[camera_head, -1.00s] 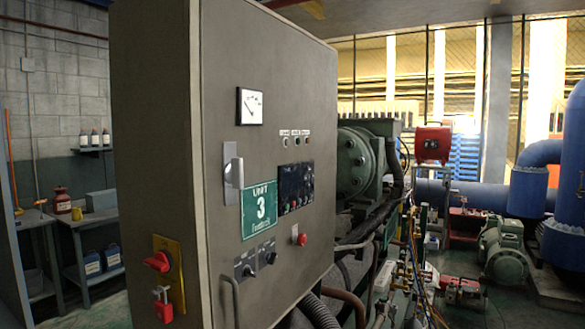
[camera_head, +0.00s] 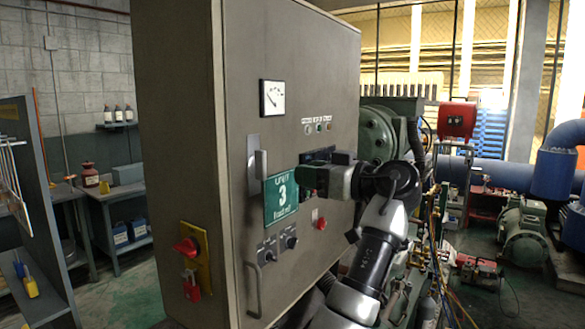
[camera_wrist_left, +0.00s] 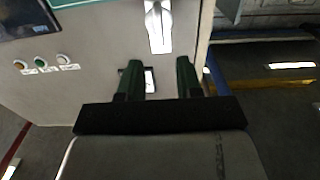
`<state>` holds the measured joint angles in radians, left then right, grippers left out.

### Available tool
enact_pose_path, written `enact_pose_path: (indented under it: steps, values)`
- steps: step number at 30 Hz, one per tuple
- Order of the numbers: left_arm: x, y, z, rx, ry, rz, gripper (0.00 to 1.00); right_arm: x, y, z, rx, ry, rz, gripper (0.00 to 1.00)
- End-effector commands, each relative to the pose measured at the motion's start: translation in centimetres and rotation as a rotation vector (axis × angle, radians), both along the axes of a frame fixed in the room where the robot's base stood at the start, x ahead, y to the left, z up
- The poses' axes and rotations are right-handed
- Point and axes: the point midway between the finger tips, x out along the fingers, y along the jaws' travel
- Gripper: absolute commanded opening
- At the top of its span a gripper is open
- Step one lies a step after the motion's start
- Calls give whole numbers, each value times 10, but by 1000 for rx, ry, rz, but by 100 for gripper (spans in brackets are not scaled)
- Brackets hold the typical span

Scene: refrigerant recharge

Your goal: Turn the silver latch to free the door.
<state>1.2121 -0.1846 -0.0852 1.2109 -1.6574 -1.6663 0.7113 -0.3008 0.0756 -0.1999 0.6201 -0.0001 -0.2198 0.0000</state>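The silver latch (camera_head: 261,164) is an upright handle on a pale plate, on the front door (camera_head: 240,60) of the grey cabinet, left of the green UNIT 3 sign (camera_head: 281,197). My left gripper (camera_head: 302,178) is in front of the door, to the right of the latch, and hides part of the dark display. In the left wrist view its two green fingers (camera_wrist_left: 158,64) stand apart with nothing held between them. The latch (camera_wrist_left: 158,24) shows there beyond the fingertips, apart from them. The door appears shut. My right gripper is not in view.
A gauge (camera_head: 272,98) sits above the latch, and a curved grey handle (camera_head: 254,290) is low on the door. A red switch (camera_head: 187,246) is on the cabinet's side.

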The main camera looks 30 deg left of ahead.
Motion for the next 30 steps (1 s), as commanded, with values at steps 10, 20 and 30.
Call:
enact_pose_path:
  steps: [10,20,30]
  values:
    - [4,39,-1,0,3,-1,35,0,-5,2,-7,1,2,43]
    - [7,79,-1,-1,5,-2,35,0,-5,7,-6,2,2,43]
    - [8,92,-2,1,6,-4,3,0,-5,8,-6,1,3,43]
